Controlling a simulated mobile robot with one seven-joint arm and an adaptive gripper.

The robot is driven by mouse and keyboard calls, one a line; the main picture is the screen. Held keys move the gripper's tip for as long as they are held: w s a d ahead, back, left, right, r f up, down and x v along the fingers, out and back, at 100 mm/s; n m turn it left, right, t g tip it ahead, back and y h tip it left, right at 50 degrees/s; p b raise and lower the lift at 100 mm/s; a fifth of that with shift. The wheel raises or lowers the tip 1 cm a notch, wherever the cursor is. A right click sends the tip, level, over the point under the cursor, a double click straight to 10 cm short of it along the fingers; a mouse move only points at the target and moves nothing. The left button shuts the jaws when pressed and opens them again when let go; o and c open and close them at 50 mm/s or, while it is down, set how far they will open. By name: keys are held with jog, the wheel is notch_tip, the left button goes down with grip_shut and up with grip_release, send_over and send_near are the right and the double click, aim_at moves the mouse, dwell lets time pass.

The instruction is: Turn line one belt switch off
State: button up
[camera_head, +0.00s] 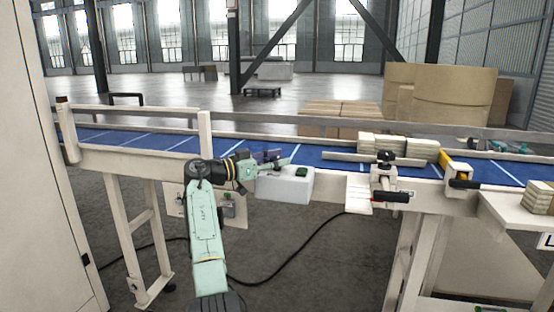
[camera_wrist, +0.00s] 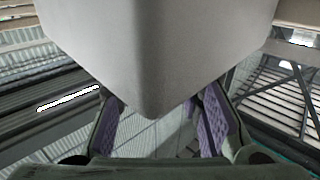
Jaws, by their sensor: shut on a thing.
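A white box (camera_head: 285,187) is on the near side of the blue conveyor belt (camera_head: 330,170), with a small dark green part (camera_head: 302,171) on its top. I cannot tell from the pictures whether this is the line one belt switch, and no on or off marking is legible. My gripper (camera_head: 272,162) is at the box's upper left in the head view. In the wrist view a pale box corner (camera_wrist: 165,60) fills the top and its lower tip lies between the purple pads of my gripper (camera_wrist: 170,125). The exact contact is hidden.
A pale panel (camera_head: 236,217) with a small grey fitting (camera_head: 228,205) hangs below the belt frame, behind my arm. A black cable (camera_head: 300,262) runs along the floor. Clamps with black handles (camera_head: 388,196) stick out at right. Cartons (camera_head: 385,145) lie on the belt.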

jog(key=shift+f, duration=0.1)
jog(key=o, duration=1.2)
jog(key=shift+a, duration=0.1)
jog(key=v, duration=1.2)
